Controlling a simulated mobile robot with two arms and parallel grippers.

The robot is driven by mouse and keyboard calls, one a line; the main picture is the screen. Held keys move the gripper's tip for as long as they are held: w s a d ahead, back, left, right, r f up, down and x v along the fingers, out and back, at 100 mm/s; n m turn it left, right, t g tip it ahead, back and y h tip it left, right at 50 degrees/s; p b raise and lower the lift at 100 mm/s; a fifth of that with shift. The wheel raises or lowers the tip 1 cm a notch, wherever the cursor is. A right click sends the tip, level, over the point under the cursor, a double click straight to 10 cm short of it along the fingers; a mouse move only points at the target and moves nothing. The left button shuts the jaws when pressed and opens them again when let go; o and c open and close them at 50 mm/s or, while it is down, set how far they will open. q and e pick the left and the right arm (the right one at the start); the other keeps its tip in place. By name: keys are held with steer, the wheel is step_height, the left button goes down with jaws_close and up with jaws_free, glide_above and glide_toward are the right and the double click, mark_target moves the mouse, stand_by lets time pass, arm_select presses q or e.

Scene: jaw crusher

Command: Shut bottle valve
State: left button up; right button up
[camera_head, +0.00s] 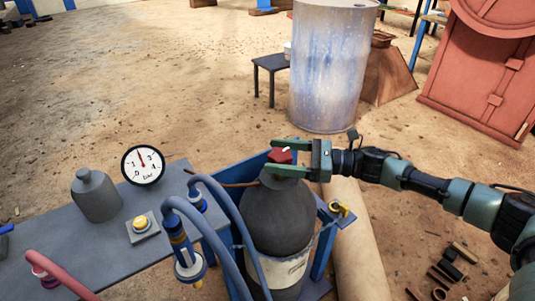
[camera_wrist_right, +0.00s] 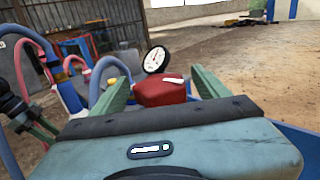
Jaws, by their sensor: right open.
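The dark grey gas bottle (camera_head: 280,215) stands upright in a blue frame beside the grey table. Its red valve knob (camera_head: 281,155) sits on top. My right gripper (camera_head: 287,157) is open at the bottle's top, with its green fingers on either side of the red knob. In the right wrist view the red knob (camera_wrist_right: 160,92) shows between the two open fingers (camera_wrist_right: 163,88), with a gap visible beside it. The lower part of the knob is hidden behind the gripper body there.
A round pressure gauge (camera_head: 143,165), a small grey bottle (camera_head: 96,195) and blue hoses (camera_head: 222,215) are on or by the grey table (camera_head: 75,250). A large metal drum (camera_head: 332,70) stands behind. Loose metal pieces (camera_head: 447,272) lie on the ground at right.

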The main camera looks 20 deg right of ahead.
steer(key=shift+x, duration=1.15)
steer(key=shift+c, duration=0.2)
steer(key=c, duration=1.3)
